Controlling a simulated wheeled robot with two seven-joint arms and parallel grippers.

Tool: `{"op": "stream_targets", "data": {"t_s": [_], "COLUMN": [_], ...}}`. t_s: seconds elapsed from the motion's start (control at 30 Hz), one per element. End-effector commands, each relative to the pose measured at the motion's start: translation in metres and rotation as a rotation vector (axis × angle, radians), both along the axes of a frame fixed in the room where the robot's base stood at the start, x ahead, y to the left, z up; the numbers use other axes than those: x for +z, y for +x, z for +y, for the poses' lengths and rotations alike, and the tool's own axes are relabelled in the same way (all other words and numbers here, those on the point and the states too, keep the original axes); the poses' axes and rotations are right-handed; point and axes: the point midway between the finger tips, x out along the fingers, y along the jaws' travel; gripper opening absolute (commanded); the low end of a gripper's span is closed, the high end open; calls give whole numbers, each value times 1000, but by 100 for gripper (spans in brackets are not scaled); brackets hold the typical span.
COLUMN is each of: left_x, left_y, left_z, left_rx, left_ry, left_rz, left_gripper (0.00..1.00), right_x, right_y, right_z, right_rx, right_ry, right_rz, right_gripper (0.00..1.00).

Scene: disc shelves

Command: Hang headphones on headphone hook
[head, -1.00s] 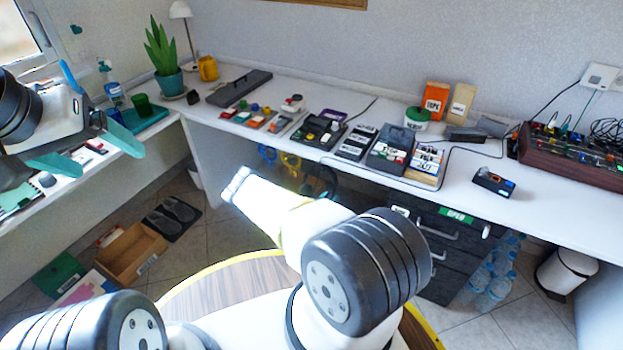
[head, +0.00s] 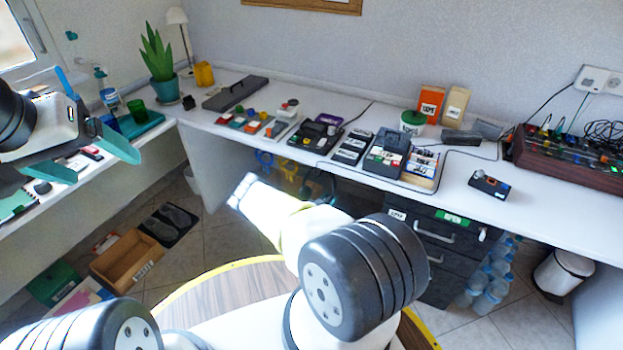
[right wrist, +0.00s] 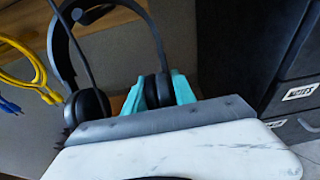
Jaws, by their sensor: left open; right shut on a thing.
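The black headphones (right wrist: 62,62) fill the upper left of the right wrist view, with their band arching up out of the frame. My right gripper (right wrist: 158,88) is shut on the headphones at one ear cup, between its teal fingers. The other ear cup (right wrist: 88,105) hangs free to the left. In the head view, my right gripper is hidden. My left gripper (head: 88,160) is open and empty above the left shelf. I cannot make out the headphone hook.
Yellow and blue cables (right wrist: 28,70) hang left of the headphones. A dark drawer unit (right wrist: 285,75) stands to the right. In the head view, the desk (head: 545,210) is crowded with boxes and devices above.

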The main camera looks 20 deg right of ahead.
Motion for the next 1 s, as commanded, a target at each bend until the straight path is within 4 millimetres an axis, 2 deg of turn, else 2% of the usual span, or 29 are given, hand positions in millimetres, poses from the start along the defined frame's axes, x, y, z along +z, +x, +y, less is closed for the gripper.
{"op": "stream_targets", "data": {"t_s": [0.2,0.23,0.33,0.67,0.77,1.0], "left_x": [0,0,0,0,0,0], "left_y": [0,0,0,0,0,0], "left_z": [0,0,0,0,0,0], "left_rx": [0,0,0,0,0,0], "left_ry": [0,0,0,0,0,0], "left_rz": [0,0,0,0,0,0], "left_gripper": [82,82,82,82,82,82], "right_x": [-5,-5,-4,-2,0,11], "right_y": [-4,-4,-4,-3,-8,-34], "right_z": [0,0,0,2,9,39], "right_rx": [-4,-4,-3,-1,-1,0], "right_ry": [6,6,5,4,2,3], "right_rz": [12,12,9,6,8,8], "right_gripper": [0,38,57,57,57,57]}}
